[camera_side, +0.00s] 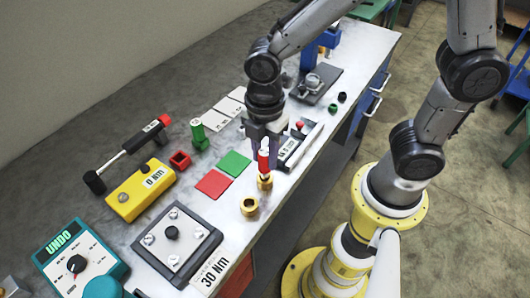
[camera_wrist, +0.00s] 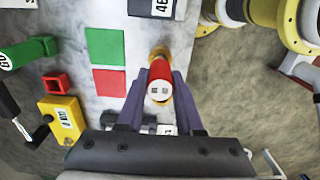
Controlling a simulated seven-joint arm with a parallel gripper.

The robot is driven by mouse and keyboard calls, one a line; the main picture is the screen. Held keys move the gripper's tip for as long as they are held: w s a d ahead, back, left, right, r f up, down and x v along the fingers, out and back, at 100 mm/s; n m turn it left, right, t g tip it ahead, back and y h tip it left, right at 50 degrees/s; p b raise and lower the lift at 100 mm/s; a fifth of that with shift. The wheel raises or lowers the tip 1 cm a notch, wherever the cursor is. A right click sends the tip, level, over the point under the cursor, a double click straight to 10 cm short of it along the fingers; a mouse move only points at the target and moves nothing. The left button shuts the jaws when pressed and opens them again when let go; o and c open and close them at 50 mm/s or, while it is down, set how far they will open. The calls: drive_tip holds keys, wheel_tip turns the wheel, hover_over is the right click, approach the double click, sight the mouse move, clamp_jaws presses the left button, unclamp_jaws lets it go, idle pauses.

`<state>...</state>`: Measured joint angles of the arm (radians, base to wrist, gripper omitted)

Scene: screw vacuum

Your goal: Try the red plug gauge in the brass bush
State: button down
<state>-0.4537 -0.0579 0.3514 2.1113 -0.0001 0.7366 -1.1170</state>
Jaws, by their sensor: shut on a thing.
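The red plug gauge (camera_side: 264,161) is upright between the fingers of my gripper (camera_side: 263,147), which is shut on it. In the wrist view, the gauge (camera_wrist: 160,88) shows its white marked end between the fingers of my gripper (camera_wrist: 158,78). A brass bush (camera_side: 265,182) stands directly below the gauge in the side view. The gauge's lower end is at or just above this bush's mouth; I cannot tell whether it is inside. Part of the bush (camera_wrist: 160,51) shows behind the gauge in the wrist view. A second brass bush (camera_side: 249,207) stands nearer the front.
A red mat (camera_side: 213,184) and a green mat (camera_side: 234,164) lie left of the bush. A green gauge (camera_side: 199,134), a red square socket (camera_side: 180,160) and a yellow box (camera_side: 140,190) stand farther left. A grey clamp plate (camera_side: 176,243) is in front. The bench edge is close on the right.

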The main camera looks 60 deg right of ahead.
drive_tip(key=shift+f, duration=0.3)
idle(0.8)
drive_tip(key=shift+r, duration=0.15)
idle(0.5)
drive_tip(key=shift+r, duration=2.9)
drive_tip(key=shift+f, duration=0.1)
drive_tip(key=shift+f, duration=2.6)
drive_tip(key=shift+f, duration=0.2)
drive_tip(key=shift+r, duration=2.9)
